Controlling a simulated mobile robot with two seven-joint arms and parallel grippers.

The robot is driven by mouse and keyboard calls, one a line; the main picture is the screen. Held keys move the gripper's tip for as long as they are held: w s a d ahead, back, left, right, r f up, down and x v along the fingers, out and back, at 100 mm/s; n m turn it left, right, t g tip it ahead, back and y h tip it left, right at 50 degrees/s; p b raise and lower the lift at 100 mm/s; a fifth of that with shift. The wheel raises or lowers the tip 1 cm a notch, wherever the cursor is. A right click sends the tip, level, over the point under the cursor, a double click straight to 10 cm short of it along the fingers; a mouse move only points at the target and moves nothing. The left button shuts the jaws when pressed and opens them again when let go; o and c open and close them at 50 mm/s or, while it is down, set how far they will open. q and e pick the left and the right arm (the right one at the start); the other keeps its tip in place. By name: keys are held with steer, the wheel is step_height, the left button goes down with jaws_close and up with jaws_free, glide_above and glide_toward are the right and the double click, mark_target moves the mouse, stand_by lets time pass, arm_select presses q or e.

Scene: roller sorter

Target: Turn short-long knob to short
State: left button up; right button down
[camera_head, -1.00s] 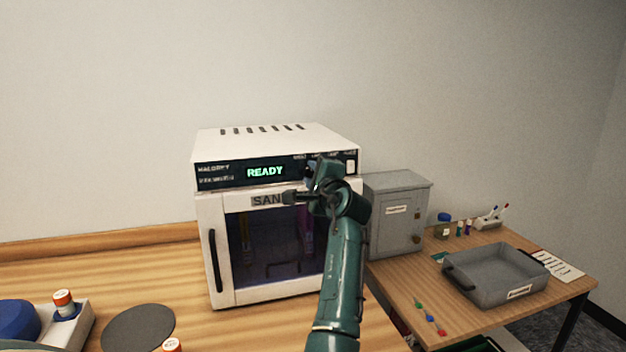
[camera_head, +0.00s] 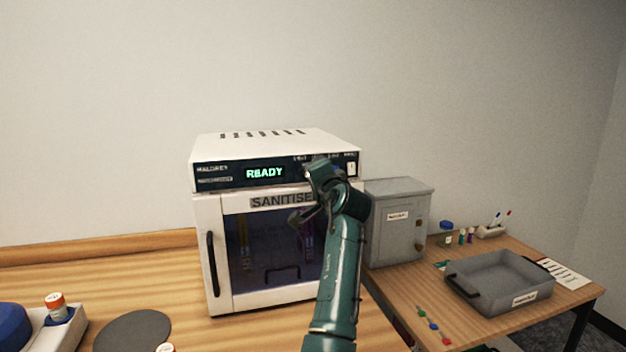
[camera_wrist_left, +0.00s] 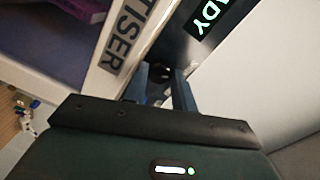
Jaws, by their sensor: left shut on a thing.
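The white sanitiser (camera_head: 270,144) stands on the wooden counter, with a dark control panel (camera_head: 215,175) along its top front. The panel's display (camera_head: 265,173) reads READY. My left gripper (camera_head: 309,176) is at the right part of the panel, and its wrist hides most of the knob area in the head view. In the left wrist view, the fingers (camera_wrist_left: 160,84) are shut on a small dark knob (camera_wrist_left: 160,72) on the panel. The knob's pointer and small labels cannot be read. My right gripper is not in view.
The sanitiser's glass door, with a black handle (camera_head: 212,264), is closed below the panel. A white switch (camera_head: 351,169) sits at the panel's right end. A grey cabinet (camera_head: 398,235) and a grey tray (camera_head: 480,290) stand on the right table.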

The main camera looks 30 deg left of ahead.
arm_select(q)
steer(key=shift+r, duration=0.1)
stand_by(0.3)
steer(key=o, duration=0.7)
